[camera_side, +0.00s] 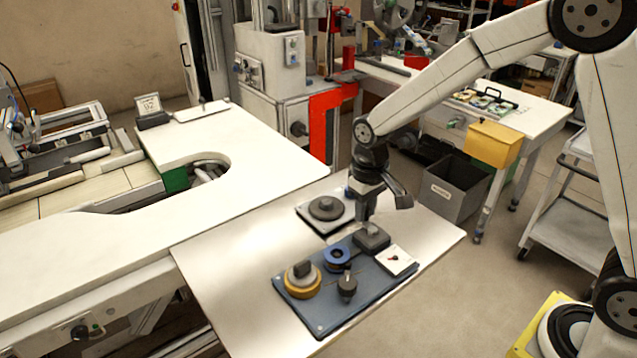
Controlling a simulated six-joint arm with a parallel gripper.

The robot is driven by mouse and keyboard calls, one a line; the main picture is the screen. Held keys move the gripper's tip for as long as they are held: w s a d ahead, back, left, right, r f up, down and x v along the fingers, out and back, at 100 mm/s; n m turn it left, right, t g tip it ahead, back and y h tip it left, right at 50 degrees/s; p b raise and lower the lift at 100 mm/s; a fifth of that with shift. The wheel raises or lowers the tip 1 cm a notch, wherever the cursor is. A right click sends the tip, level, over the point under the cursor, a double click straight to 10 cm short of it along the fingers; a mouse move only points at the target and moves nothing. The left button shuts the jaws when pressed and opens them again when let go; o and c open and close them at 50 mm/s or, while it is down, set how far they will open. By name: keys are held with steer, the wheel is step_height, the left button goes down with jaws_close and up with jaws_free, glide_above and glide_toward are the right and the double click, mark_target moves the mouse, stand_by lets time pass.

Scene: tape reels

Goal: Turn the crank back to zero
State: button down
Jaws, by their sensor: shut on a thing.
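My gripper (367,220) points down over the back right part of a blue-grey board (322,317). It is shut at the top of a dark block-like unit (372,242), on what looks like the crank. The fingers and the arm's end hide most of the crank, and its angle is not readable. A white card (395,260) with a small dark-red mark lies just right of the unit. I cannot make out a zero mark on it.
On the board stand a yellow reel with a grey top (301,281), a blue-rimmed reel (337,258) and a black knob with an upright stem (347,287). A dark round piece on a pale plate (325,208) sits behind. The table's left part is clear.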

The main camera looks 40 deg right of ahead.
steer(key=shift+a, duration=0.1)
steer(key=shift+a, duration=0.65)
steer(key=shift+s+a, duration=0.35)
steer(key=shift+a, duration=0.25)
steer(key=shift+s, duration=0.1)
stand_by(0.4)
